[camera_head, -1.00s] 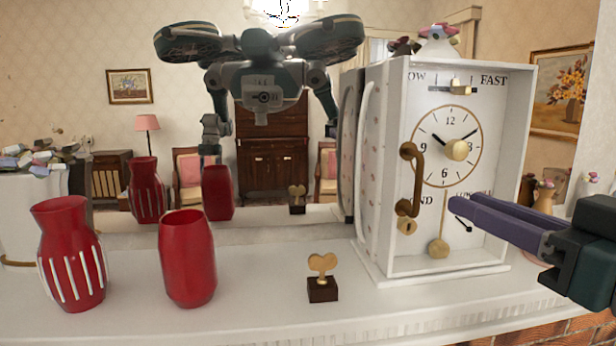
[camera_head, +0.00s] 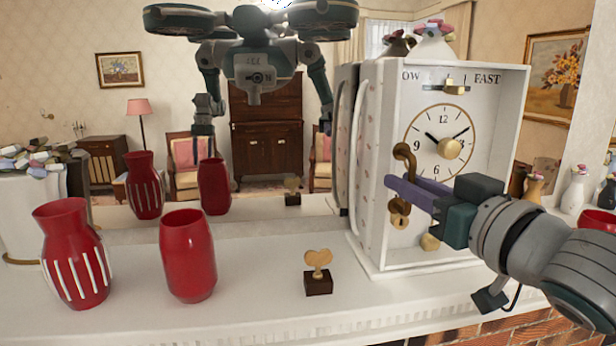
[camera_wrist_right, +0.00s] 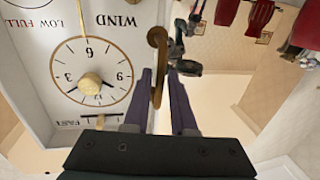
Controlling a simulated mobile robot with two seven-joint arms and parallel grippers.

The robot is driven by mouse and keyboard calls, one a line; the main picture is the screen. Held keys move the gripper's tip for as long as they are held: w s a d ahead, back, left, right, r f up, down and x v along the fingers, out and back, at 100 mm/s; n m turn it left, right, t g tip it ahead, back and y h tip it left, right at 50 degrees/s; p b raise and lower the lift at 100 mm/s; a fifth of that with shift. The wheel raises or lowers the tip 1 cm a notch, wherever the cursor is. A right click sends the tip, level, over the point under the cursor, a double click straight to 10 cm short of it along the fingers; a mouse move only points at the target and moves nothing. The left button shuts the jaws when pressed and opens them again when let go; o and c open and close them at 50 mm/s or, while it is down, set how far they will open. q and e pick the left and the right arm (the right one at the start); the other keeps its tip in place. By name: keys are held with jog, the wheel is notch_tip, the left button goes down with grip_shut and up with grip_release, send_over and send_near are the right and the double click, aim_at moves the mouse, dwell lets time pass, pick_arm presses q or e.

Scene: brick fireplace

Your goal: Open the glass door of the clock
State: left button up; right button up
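The white clock (camera_head: 492,150) stands on the mantel at the right, its front facing me. The door looks closed. My right gripper (camera_head: 405,188) is at the handle, its purple fingers hiding the handle's middle. In the right wrist view, the handle (camera_wrist_right: 157,40) shows between the two parted fingers (camera_wrist_right: 160,75); I cannot tell whether they touch it. My left gripper is not directly in view; only my reflection shows in the mirror.
A brass key on a dark block (camera_head: 318,280) stands left of the clock. Two red vases, one striped (camera_head: 73,255) and one plain (camera_head: 188,258), stand farther left. A mirror is behind the mantel. The mantel's front between vases and clock is mostly clear.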

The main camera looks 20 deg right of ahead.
grip_shut()
dwell(1.4)
